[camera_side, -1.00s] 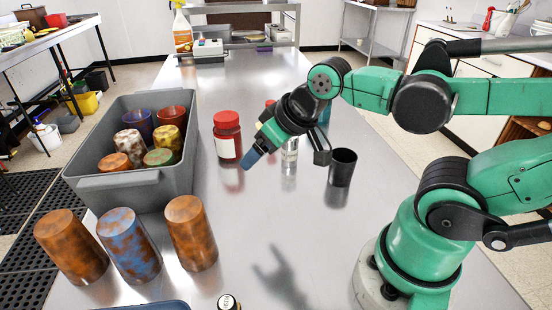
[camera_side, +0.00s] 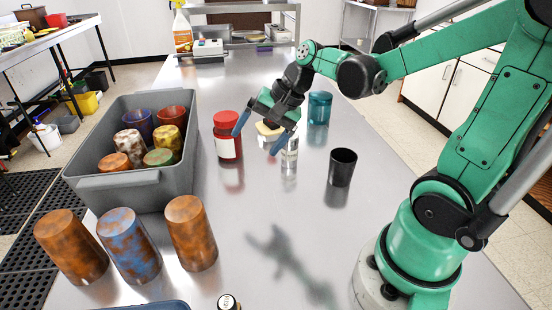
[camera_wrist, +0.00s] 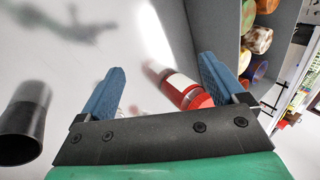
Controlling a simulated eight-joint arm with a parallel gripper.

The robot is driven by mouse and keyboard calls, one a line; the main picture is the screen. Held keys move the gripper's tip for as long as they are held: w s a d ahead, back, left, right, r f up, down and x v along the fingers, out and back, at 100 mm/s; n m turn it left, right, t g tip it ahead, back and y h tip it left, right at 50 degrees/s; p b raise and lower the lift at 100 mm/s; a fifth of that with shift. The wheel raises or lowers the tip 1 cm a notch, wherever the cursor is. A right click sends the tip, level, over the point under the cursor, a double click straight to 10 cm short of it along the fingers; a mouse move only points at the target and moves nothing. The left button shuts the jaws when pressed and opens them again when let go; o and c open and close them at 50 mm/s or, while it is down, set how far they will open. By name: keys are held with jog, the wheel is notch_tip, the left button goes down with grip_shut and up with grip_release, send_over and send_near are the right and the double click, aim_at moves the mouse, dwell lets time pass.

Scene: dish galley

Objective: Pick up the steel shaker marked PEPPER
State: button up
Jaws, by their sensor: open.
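A small steel shaker (camera_side: 291,150) stands upright on the steel table in the side view, just right of my gripper's right finger, which covers part of it. I cannot read a marking on it. My gripper (camera_side: 259,140) is open and empty above the table, its two blue fingers pointing down between the red-lidded jar and the shaker. In the wrist view my gripper (camera_wrist: 162,65) also shows open. A small pale shape between the fingers there is too hidden by the palm to name.
The red-lidded jar (camera_side: 227,143) stands close left of my gripper. A black cup (camera_side: 342,168) and a teal jar (camera_side: 319,108) stand to the right. A grey bin (camera_side: 130,182) of cups and several mottled cups are left.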

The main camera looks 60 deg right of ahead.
aim_at(290, 150)
jog(key=d+f+m+t+y, duration=0.1)
jog(key=d+f+m+y, duration=0.1)
jog(key=d+m, duration=0.2)
jog(key=d+f+m+t+y, duration=0.2)
jog(key=d+m, duration=0.3)
jog(key=m, duration=0.1)
jog(key=s+d+f+m+t+y, duration=0.1)
jog(key=d+f+m+y, duration=0.1)
jog(key=d+m, duration=0.3)
jog(key=shift+d+f+t, duration=0.1)
jog(key=shift+f+t, duration=0.2)
jog(key=shift+f, duration=0.2)
jog(key=shift+s+d+f+y, duration=0.2)
jog(key=shift+s+y, duration=0.1)
jog(key=shift+y, duration=0.1)
jog(key=shift+f+m+t, duration=0.1)
jog(key=shift+m+t, duration=0.2)
jog(key=shift+w+a+f, duration=0.1)
jog(key=shift+w+a, duration=0.1)
jog(key=shift+a, duration=0.05)
jog(key=shift+x, duration=2.35)
grip_shut()
